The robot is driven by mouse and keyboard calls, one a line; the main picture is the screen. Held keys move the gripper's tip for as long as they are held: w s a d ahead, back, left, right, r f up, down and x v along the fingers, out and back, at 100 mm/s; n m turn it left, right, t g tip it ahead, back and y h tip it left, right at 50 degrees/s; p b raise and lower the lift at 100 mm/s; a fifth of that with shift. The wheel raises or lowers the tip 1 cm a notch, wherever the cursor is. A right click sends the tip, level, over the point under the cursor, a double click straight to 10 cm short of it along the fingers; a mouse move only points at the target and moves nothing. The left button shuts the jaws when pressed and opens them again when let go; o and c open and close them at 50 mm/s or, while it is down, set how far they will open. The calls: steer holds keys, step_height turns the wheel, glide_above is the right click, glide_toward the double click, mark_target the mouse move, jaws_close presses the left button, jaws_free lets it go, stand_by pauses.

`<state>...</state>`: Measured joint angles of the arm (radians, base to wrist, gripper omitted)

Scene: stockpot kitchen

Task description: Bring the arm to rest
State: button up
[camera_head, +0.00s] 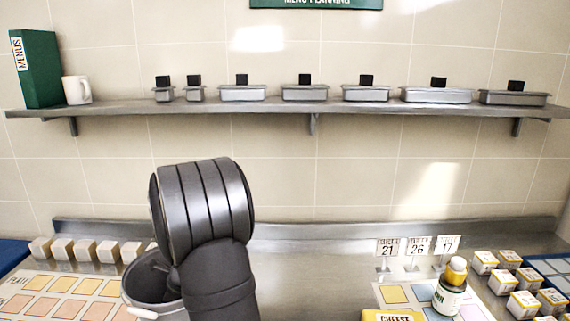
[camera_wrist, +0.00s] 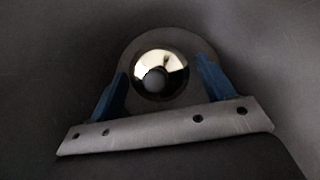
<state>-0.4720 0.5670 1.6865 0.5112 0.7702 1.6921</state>
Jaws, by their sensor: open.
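My gripper (camera_wrist: 162,68) shows in the wrist view with its two blue fingers spread apart. A shiny round thing (camera_wrist: 170,62) with a dark ring around it shows beyond and between the fingers; I cannot tell what it is or how far off it is. Nothing is visibly clamped. In the head view my dark arm rises at centre left, and the gripper itself is not visible there. A grey metal pot (camera_head: 143,292) stands partly hidden behind my arm.
A wall shelf (camera_head: 290,106) holds a green menus binder (camera_head: 38,68), a white mug (camera_head: 76,90) and several lidded pans (camera_head: 304,93).

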steer(key=shift+x, duration=1.05)
step_height(320, 180, up, 28)
steer(key=d+r+m, duration=0.1)
steer(key=d, duration=1.7)
steer(key=shift+w+d+m+t, duration=0.15)
steer(key=shift+d+m+t, duration=0.15)
